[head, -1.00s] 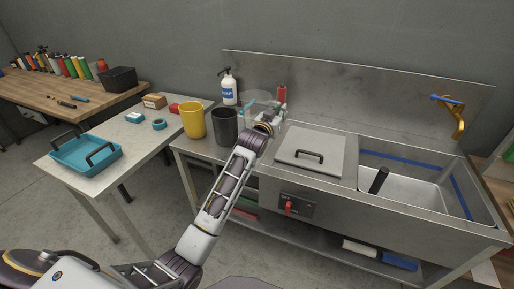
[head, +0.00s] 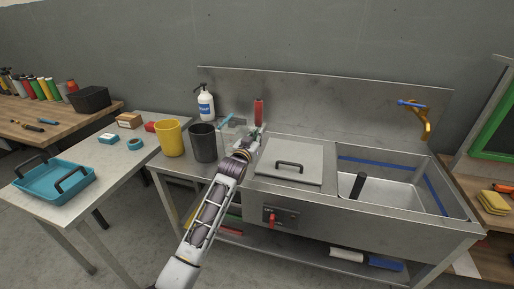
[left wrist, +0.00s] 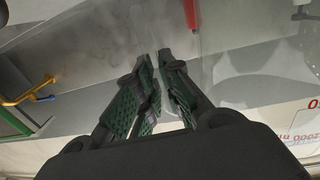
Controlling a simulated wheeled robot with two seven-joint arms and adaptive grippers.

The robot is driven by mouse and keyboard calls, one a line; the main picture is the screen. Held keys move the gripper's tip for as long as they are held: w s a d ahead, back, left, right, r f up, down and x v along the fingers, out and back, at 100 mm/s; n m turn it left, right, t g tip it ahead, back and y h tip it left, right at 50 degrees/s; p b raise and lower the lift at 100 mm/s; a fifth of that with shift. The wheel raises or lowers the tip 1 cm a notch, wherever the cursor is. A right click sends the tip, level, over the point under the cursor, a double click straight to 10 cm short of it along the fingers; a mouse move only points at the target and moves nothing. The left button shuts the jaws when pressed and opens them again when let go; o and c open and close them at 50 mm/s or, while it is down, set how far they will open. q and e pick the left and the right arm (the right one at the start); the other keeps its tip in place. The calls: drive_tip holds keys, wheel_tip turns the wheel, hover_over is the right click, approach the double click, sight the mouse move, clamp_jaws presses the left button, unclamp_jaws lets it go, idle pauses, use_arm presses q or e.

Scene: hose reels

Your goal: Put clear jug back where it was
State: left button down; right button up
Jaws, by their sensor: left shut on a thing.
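The clear jug (left wrist: 295,135) shows at the right of the left wrist view as a see-through wall with red markings. Its outline is faint. My left gripper (left wrist: 165,55) is shut, its green-padded fingers close together on a thin part of the jug; which part is hard to tell. In the head view my left gripper (head: 252,135) is at the left end of the steel sink unit, just right of the black cup (head: 203,142) and in front of the red bottle (head: 258,112). The jug is barely visible there. My right gripper is out of view.
A yellow cup (head: 168,138) and a white pump bottle (head: 205,103) stand left of my gripper. A grey lid (head: 290,160) with a black handle lies to the right, before the open basin (head: 395,187). A side table holds a teal tray (head: 55,188).

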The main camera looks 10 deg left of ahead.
use_arm(q)
drive_tip(key=shift+f, duration=2.45)
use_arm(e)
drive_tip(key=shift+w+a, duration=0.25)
use_arm(q)
drive_tip(key=shift+f, duration=0.1)
drive_tip(key=c, duration=1.6)
unclamp_jaws()
drive_tip(key=shift+o, duration=0.2)
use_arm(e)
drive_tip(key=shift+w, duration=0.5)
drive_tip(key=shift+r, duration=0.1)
